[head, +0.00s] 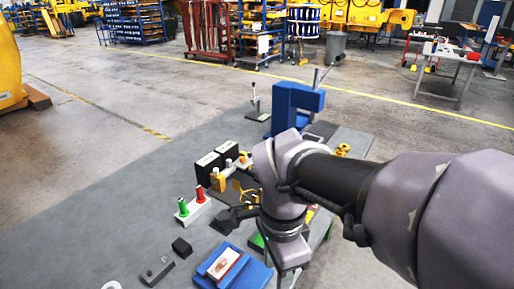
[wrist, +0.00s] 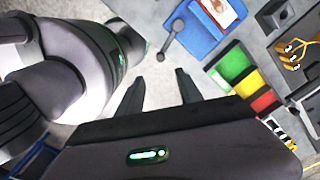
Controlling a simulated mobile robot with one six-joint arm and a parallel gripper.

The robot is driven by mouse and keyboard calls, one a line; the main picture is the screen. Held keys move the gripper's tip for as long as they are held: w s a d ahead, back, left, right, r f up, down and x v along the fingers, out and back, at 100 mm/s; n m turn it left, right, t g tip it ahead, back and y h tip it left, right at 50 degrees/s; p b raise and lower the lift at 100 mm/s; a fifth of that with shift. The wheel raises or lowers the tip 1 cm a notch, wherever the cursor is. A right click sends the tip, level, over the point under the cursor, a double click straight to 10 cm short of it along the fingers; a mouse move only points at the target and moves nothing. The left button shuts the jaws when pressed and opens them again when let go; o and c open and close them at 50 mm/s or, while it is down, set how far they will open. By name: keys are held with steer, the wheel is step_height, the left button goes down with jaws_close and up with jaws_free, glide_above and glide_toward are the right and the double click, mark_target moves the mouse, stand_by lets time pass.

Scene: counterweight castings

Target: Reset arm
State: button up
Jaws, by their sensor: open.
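My gripper (wrist: 160,90) shows in the wrist view with its two dark fingers apart and nothing between them. Pale grey floor or surface shows beyond the fingers. In the head view my arm reaches in from the right over the workbench (head: 110,215), and its wrist is bent down near the bench's right edge. The gripper is hard to make out there against dark parts. My own arm links also fill the left of the wrist view.
A blue tray (head: 232,268) with a pale insert lies near my wrist. A blue machine (head: 296,105) stands behind. Coloured bins (wrist: 240,72) lie right of the fingers.

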step_height(320, 180, up, 3)
steer(key=shift+f, duration=0.2)
steer(key=shift+d, duration=0.1)
steer(key=s+d+n+t+y+b, duration=0.2)
steer(key=s+d+n+t, duration=0.2)
steer(key=n, duration=0.6)
steer(key=shift+s+f+t, duration=0.45)
steer(key=shift+s+t, duration=0.45)
steer(key=shift+s, duration=0.1)
